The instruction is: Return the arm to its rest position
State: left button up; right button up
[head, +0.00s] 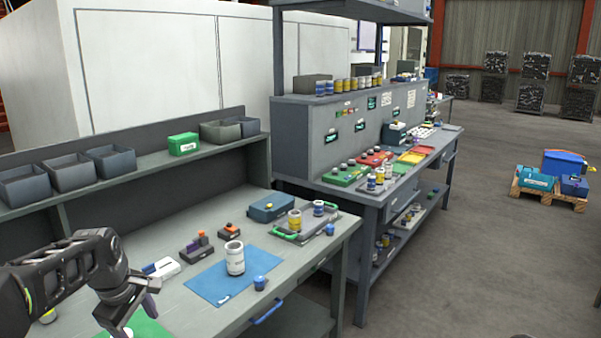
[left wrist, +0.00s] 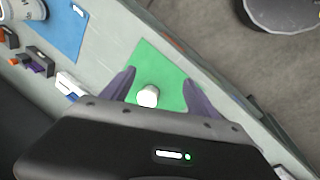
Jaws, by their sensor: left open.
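My left arm comes in from the lower left in the head view. Its gripper (head: 137,317) points down over the near-left part of the grey workbench (head: 190,300). In the left wrist view the two fingers of the left gripper (left wrist: 160,78) are spread apart, with nothing held between them. Below them a small white round object (left wrist: 148,96) sits on a green mat (left wrist: 160,68), apart from the fingers as far as I can tell. The green mat also shows at the bottom of the head view (head: 153,328), partly hidden by the gripper. My right gripper is not in view.
A blue mat (head: 205,284) with a white canister (head: 235,258) lies right of the gripper. A small blue jar (head: 260,283) stands near the bench edge. A tray (head: 303,235) with jars is farther back. A shelf with grey bins (head: 72,175) runs behind.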

pick_arm(q)
jog(key=w+d+f+m+t, duration=0.2)
jog(key=w+d+f+m, duration=0.2)
jog(key=d+f+m, duration=0.4)
jog(key=s+d+f+m+h, duration=0.1)
jog(key=s+d+f+m, duration=0.15)
jog(key=d+f, duration=0.4)
jog(key=s+d+f+m+h, duration=0.1)
jog(key=s+d+f, duration=0.2)
jog(key=f, duration=0.6)
jog(key=s+d+f+g, duration=0.1)
jog(key=s+d+f, duration=0.2)
jog(key=s, duration=0.5)
jog(key=s+d+f+m+g+h, duration=0.1)
jog(key=s+d+f, duration=0.3)
jog(key=s, duration=0.5)
jog(key=s+d+f+m+g+h, duration=0.1)
jog(key=s+d+f+g, duration=0.1)
jog(key=s+d+f, duration=0.2)
jog(key=s+f, duration=0.3)
jog(key=s, duration=0.1)
jog(key=shift+s, duration=0.2)
